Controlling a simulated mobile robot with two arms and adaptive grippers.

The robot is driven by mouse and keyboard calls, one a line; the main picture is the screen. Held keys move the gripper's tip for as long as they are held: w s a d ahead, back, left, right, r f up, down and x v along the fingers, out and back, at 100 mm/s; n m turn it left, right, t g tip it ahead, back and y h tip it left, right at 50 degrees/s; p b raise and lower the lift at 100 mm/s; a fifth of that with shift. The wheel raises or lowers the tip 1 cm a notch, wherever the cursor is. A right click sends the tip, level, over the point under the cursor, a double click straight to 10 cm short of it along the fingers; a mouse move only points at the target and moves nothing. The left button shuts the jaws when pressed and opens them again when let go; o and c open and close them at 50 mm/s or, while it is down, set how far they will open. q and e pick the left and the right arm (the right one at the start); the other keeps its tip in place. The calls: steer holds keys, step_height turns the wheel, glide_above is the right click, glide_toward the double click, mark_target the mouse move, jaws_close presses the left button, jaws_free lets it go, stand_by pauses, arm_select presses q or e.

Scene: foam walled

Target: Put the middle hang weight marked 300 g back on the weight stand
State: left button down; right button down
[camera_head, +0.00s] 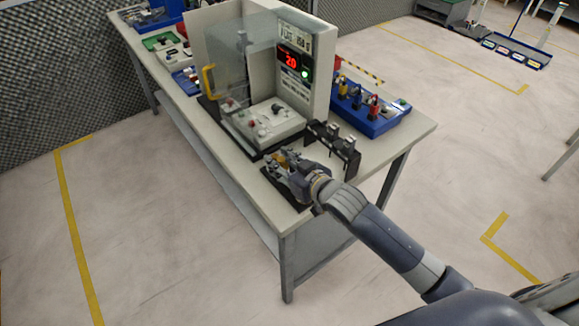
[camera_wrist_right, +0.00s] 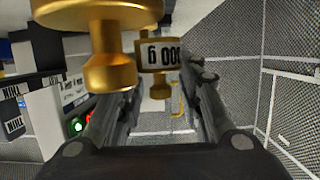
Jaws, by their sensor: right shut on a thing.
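My right gripper (camera_head: 283,167) is low over the near end of the table, above a flat dark base (camera_head: 300,203). In the right wrist view my right gripper (camera_wrist_right: 165,85) is shut on a brass hang weight (camera_wrist_right: 158,57). Its white label shows turned over and partly cut off, so I cannot read the full mark. A second, larger-looking brass weight (camera_wrist_right: 97,72) is nearer the camera at the upper left. A bit of brass (camera_head: 283,158) shows by the fingers in the head view. I cannot clearly make out the weight stand. My left gripper is not in view.
A dark rack (camera_head: 345,150) stands just right of the gripper. Behind is a testing machine (camera_head: 262,120) with a red display (camera_head: 292,58). A blue tray (camera_head: 375,122) with coloured items lies at the right. The table's near corner (camera_head: 285,228) is bare.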

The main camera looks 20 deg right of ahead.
steer(key=shift+s+d, duration=0.2)
steer(key=shift+d, duration=0.75)
steer(key=shift+d+f, duration=0.1)
steer(key=shift+f, duration=0.15)
steer(key=shift+f+p, duration=0.45)
steer(key=shift+f, duration=1.15)
steer(key=c, duration=1.1)
jaws_free()
steer(key=shift+f, duration=0.15)
steer(key=shift+s, duration=0.15)
steer(key=b+v, duration=0.1)
steer(key=v, duration=1.1)
